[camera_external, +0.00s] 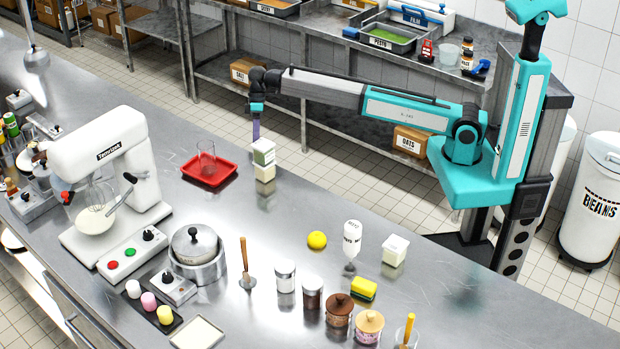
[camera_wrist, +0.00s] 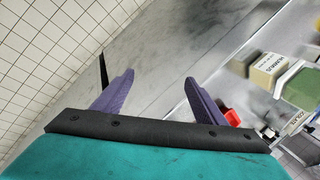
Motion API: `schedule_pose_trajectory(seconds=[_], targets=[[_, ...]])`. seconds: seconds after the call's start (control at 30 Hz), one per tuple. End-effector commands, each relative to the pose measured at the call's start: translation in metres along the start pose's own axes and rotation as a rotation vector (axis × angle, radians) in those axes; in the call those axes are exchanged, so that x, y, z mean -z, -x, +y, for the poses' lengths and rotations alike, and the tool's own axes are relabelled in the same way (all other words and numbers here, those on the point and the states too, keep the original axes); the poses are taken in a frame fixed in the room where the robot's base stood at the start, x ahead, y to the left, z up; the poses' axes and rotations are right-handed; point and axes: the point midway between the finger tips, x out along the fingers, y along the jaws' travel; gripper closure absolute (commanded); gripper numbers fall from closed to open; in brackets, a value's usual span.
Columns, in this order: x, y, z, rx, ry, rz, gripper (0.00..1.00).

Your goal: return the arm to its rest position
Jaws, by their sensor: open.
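My gripper (camera_external: 256,132) hangs from the end of my outstretched arm, over the far edge of the steel counter. In the wrist view its two purple fingers (camera_wrist: 160,95) stand wide apart with nothing between them. In the outside view it is just behind a stack of two small tubs. The upper tub (camera_external: 263,152) has green contents and the lower tub (camera_external: 265,173) is pale. In the wrist view the green tub (camera_wrist: 302,90) and a hummus tub (camera_wrist: 266,71) lie to the right of the fingers. I cannot tell whether the gripper touches the stack.
A red tray (camera_external: 209,172) with a glass (camera_external: 206,155) stands left of the stack. A white mixer (camera_external: 115,170) is further left. A back bench (camera_external: 340,50) holds pans.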

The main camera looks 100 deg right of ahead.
Motion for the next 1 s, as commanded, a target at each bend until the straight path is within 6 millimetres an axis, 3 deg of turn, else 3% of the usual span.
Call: schedule_pose_trajectory(seconds=[0.33, 0.47, 0.77, 1.0], targets=[[-0.029, -0.06, 0.002, -0.024, -0.039, -0.047, 0.34], [-0.048, -0.097, 0.002, -0.038, -0.053, -0.079, 0.34], [-0.108, -0.186, 0.002, -0.084, -0.087, -0.162, 0.34], [-0.169, -0.252, 0.001, -0.131, -0.107, -0.234, 0.34]])
